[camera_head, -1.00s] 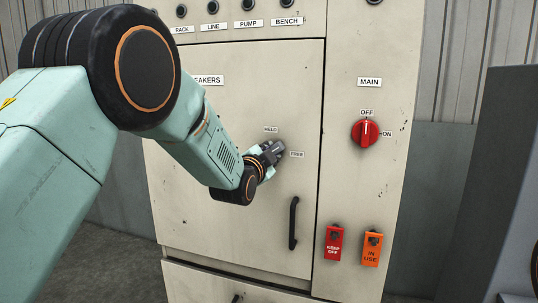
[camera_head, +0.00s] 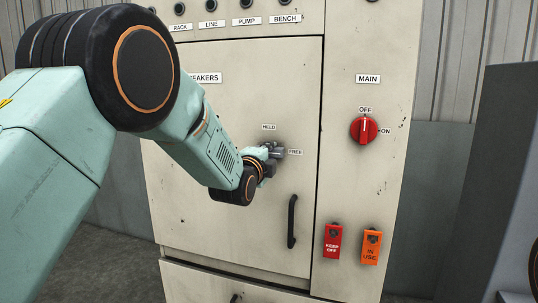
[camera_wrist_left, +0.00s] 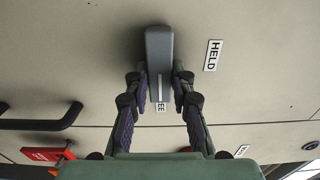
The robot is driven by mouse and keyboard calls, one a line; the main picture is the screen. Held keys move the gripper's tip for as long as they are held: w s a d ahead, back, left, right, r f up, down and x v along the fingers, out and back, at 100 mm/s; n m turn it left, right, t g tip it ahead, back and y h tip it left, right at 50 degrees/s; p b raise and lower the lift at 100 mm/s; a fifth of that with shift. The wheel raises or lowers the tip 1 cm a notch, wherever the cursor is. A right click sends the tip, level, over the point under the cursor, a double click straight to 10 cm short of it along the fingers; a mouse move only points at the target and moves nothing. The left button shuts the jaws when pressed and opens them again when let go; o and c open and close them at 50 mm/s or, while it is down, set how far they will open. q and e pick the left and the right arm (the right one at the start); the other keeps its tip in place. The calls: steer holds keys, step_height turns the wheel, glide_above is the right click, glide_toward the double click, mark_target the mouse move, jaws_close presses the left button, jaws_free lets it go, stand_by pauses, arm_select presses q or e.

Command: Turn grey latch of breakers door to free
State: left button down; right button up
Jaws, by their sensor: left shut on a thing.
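The breakers door (camera_head: 215,215) is a beige panel on the cabinet, closed. Its grey latch (camera_head: 279,153) is partly covered by my left gripper (camera_head: 269,152) in the head view. In the left wrist view the latch (camera_wrist_left: 159,45) is a grey bar, and my left gripper's two fingers (camera_wrist_left: 162,80) are shut on its sides. The bar lies in line with the FREE label (camera_head: 295,152), its end at that label, which it partly covers in the wrist view. The HELD label (camera_head: 268,127) is above the latch in the head view. My right gripper is in neither view.
A black door handle (camera_head: 292,222) is below the latch. To the right are the red MAIN switch (camera_head: 364,130), pointing to OFF, a red KEEP OFF tag (camera_head: 333,241) and an orange IN USE tag (camera_head: 371,246). A dark grey block stands at the far right.

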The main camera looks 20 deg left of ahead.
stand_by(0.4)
arm_select(q)
steer(key=c, duration=1.1)
jaws_free()
steer(key=shift+c, duration=0.2)
steer(key=shift+s, duration=0.1)
steer(key=s, duration=1.2)
steer(key=shift+a, duration=0.15)
steer(key=shift+w, duration=0.1)
